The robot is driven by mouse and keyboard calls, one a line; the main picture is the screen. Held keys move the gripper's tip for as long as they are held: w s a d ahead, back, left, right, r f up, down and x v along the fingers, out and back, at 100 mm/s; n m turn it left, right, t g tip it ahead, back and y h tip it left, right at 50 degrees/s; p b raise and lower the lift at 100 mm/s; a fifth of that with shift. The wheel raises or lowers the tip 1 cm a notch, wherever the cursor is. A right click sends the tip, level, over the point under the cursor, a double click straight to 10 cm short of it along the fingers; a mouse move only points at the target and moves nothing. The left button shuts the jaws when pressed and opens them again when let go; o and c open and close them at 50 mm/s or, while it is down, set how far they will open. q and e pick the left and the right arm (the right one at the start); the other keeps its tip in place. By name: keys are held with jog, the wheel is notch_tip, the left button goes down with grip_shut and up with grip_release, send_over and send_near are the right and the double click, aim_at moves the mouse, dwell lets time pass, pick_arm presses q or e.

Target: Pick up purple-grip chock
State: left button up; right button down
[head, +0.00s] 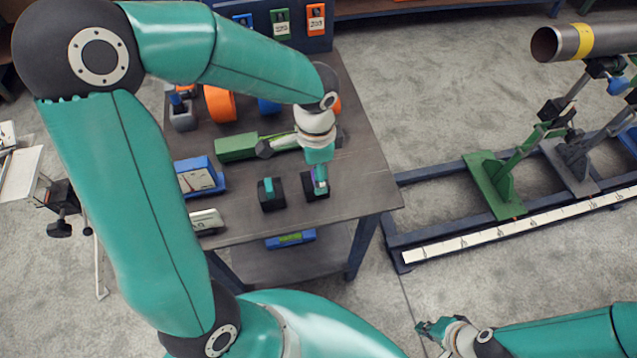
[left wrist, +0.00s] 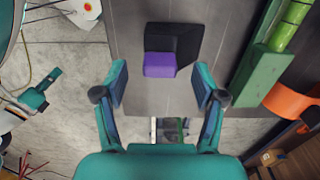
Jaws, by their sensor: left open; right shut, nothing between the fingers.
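The purple-grip chock (left wrist: 160,65) is a black block with a purple grip, on the table's grey top. In the left wrist view it lies ahead of my left gripper (left wrist: 160,88), roughly centred between its two spread fingers. In the head view this chock (head: 312,194) is partly hidden by my left gripper (head: 320,182), which hangs over it, open. I cannot tell whether the fingers touch it. A similar black chock with a teal grip (head: 269,194) stands just left of it. My right gripper (head: 425,328) is shut and empty at the lower right, away from the table.
Table (head: 357,188) also holds a green tool (head: 236,147), a blue-framed box (head: 200,176), a white-faced device (head: 207,221) and orange rolls (head: 219,103). A blue rail frame (head: 394,232) with pipe stands and a steel pipe (head: 565,42) is at right.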

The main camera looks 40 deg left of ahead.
aim_at(307, 178)
pick_arm(q)
jog(key=shift+f, duration=1.35)
grip_shut()
jog(key=shift+r, duration=0.1)
